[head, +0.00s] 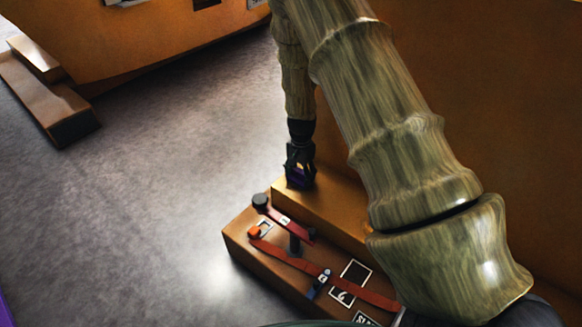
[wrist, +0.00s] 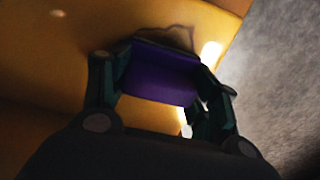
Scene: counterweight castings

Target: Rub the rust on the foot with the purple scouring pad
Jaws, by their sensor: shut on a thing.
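My gripper (head: 299,172) points down over the raised step of the orange casting's foot (head: 330,205). It is shut on the purple scouring pad, which shows between the fingers in the wrist view (wrist: 160,75) and as a small purple patch in the head view. The rust (wrist: 178,36) is a brown, dark-edged patch on the orange surface in the wrist view, right at the pad's far edge. The pad covers part of that patch. I cannot tell whether the pad touches the surface. In the head view the rust is hidden.
On the foot's lower step lie a red strap (head: 285,262) with an orange end, a red-handled tool with a black round head (head: 261,201), and white-framed labels (head: 350,280). Another orange casting with a foot (head: 50,95) stands at the far left. The grey floor between is clear.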

